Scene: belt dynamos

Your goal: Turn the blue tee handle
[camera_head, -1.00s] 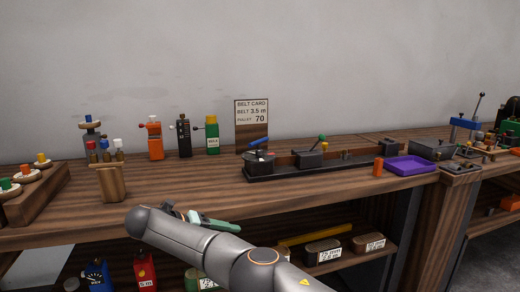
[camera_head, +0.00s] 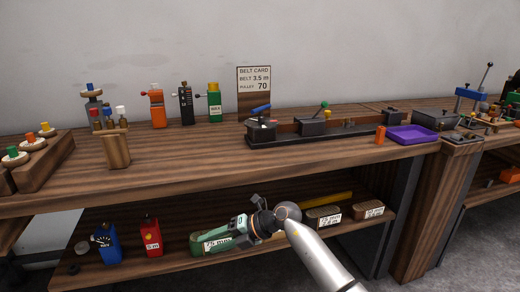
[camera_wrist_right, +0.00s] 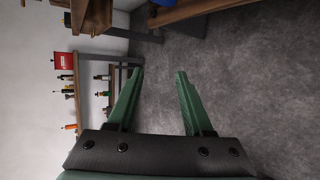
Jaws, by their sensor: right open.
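A blue bar-shaped handle (camera_head: 261,110) stands tilted on the dark block at the left end of the long black bench device (camera_head: 300,138). It looks like the blue tee handle, though its full shape is too small to tell. My right gripper (camera_head: 236,229) is in front of the lower shelf, below and apart from the handle. The right wrist view shows its two green fingers (camera_wrist_right: 158,73) spread with nothing between them. The handle is not recognisable in that view. My left gripper is not in view.
The bench top before the device is clear.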

